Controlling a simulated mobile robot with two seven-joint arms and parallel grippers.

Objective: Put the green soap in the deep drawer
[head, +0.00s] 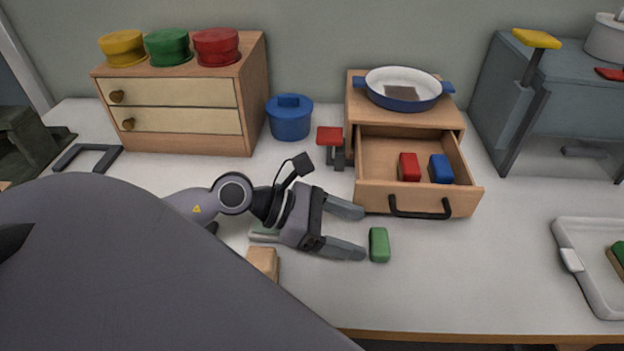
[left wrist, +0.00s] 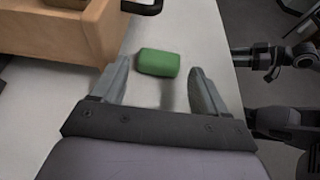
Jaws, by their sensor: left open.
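The green soap (head: 379,245) lies on the worktop in front of the open drawer. My left gripper (head: 364,233) is open and empty, low over the worktop, its fingers pointing right toward the soap. In the left wrist view the soap (left wrist: 158,62) shows just ahead of the left gripper's fingertips (left wrist: 159,72), roughly between them. The wooden drawer (head: 440,200) with a black handle is pulled open and holds a red block (head: 409,167) and a blue block (head: 441,169). Dark parts, probably my right gripper (left wrist: 258,56), show at the right of the left wrist view; their jaw state is unclear.
A blue-rimmed pan (head: 402,88) sits on the drawer cabinet. A blue pot (head: 290,118) and a red-topped item (head: 330,138) stand left of it. A wooden block (head: 262,263) lies by my left arm. A white tray (head: 590,290) is at right; the worktop between is clear.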

